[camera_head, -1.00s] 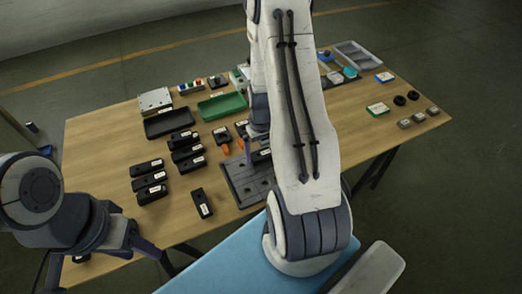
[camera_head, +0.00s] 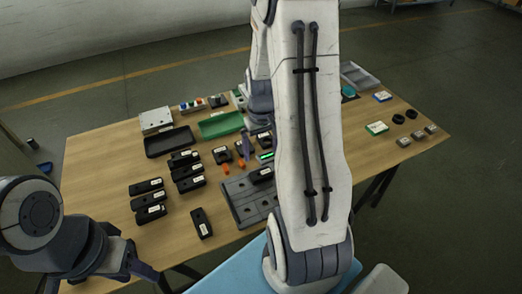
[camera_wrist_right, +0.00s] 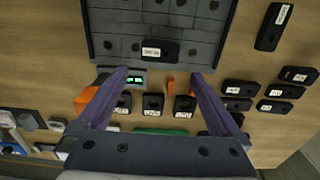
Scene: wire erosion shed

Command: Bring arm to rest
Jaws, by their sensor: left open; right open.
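My right arm crosses the middle of the head view and hides part of the table. Its gripper shows in the right wrist view (camera_wrist_right: 160,76), with two purple fingers apart and nothing between their tips.
Several labelled black blocks (camera_head: 150,214) lie on the left half of the table. Behind them are a black tray (camera_head: 170,142) and a green tray (camera_head: 220,124). A small device with a green display (camera_head: 265,156) stands near the plate. Small parts (camera_head: 376,128) lie at right.

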